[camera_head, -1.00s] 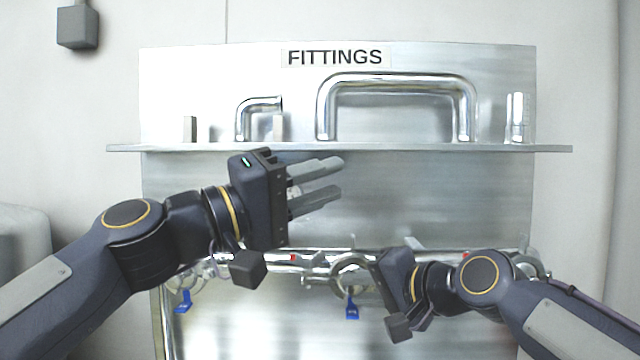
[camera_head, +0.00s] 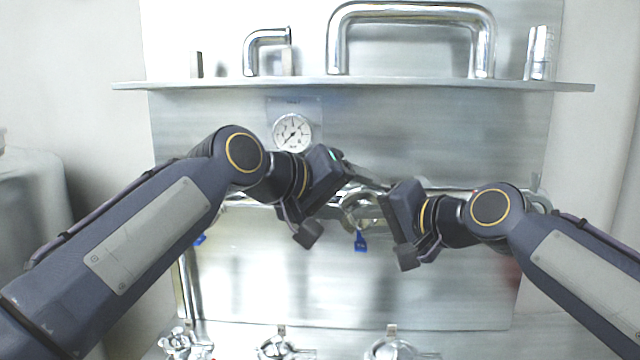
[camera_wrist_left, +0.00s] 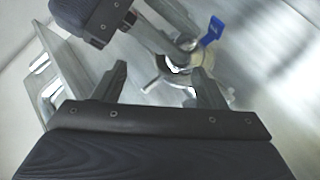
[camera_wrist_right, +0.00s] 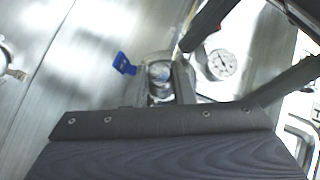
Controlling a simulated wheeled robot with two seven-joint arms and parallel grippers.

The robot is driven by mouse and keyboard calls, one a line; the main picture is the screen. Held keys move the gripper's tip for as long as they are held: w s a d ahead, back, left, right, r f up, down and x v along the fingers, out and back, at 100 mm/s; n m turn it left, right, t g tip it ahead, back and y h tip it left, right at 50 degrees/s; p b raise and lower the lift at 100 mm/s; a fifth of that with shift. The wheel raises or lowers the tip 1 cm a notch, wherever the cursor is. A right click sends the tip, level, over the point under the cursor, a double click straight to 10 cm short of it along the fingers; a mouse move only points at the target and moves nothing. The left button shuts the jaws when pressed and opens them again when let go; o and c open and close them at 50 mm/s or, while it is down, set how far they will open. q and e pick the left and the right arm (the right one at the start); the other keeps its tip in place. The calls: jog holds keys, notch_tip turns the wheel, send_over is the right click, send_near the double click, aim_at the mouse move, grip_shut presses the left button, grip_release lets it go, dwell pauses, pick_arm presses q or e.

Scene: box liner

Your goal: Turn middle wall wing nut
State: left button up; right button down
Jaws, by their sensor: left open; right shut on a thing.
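The middle wall clamp (camera_head: 352,212) is a silver ring fitting on the horizontal pipe, with a blue tag (camera_head: 360,241) hanging below it. Its wing nut is too small and covered to make out clearly. My right gripper (camera_wrist_right: 161,88) is shut on part of this clamp; its fingers are mostly hidden in the head view. My left gripper (camera_head: 372,184) is open, its fingers pointing right just above the clamp. In the left wrist view the clamp (camera_wrist_left: 178,66) shows beyond and between the open fingers, and nothing is held there.
A shelf (camera_head: 430,84) with bent pipes runs above. A round gauge (camera_head: 292,132) is on the wall behind my left arm. Another blue tag (camera_head: 200,240) hangs at left. Several fittings (camera_head: 280,346) line the bottom. My two hands are close together.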

pick_arm(q)
jog(key=s+a+r+n+t+y, duration=0.25)
jog(key=s+r+y, duration=0.2)
jog(key=y, duration=0.85)
jog(key=x, duration=1.1)
jog(key=shift+d+r+t, duration=0.2)
jog(key=shift+r+t, duration=0.05)
jog(key=shift+t, duration=0.2)
jog(key=shift+w+m, duration=0.15)
jog(key=shift+m, duration=0.1)
jog(key=shift+c, duration=0.3)
